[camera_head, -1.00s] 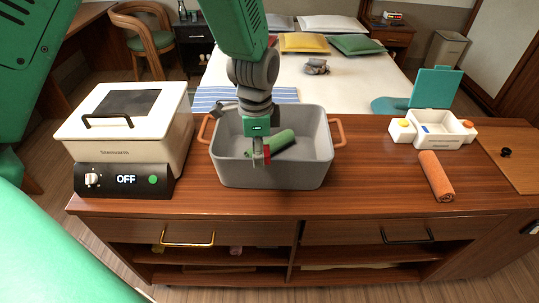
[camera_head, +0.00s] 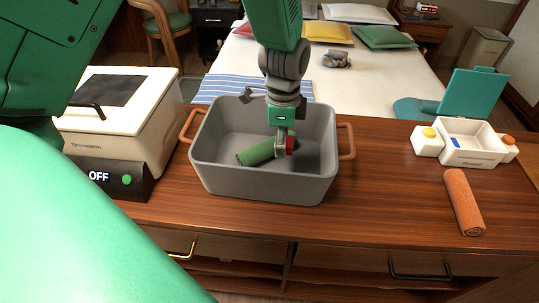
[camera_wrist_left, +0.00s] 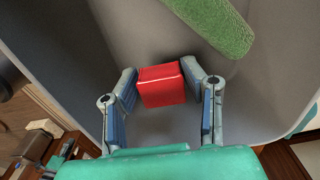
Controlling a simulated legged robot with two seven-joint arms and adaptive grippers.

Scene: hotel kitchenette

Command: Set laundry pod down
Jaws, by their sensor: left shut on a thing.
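The red laundry pod (camera_wrist_left: 161,85) sits between the two fingers of my left gripper (camera_wrist_left: 162,88) in the left wrist view. The fingers are shut on its sides. In the head view my left gripper (camera_head: 285,146) points down inside the grey bin (camera_head: 262,184), with the red pod (camera_head: 291,145) at its tip. The pod is over the bin's interior, right of a rolled green towel (camera_head: 256,152). I cannot tell whether the pod touches the bin floor. My right gripper is not in view.
A white cooker (camera_head: 125,125) reading OFF stands left of the bin. An orange rolled towel (camera_head: 463,202) and a white box with a raised teal lid (camera_head: 470,145) are at the right. The wooden counter (camera_head: 395,185) between bin and orange towel is clear.

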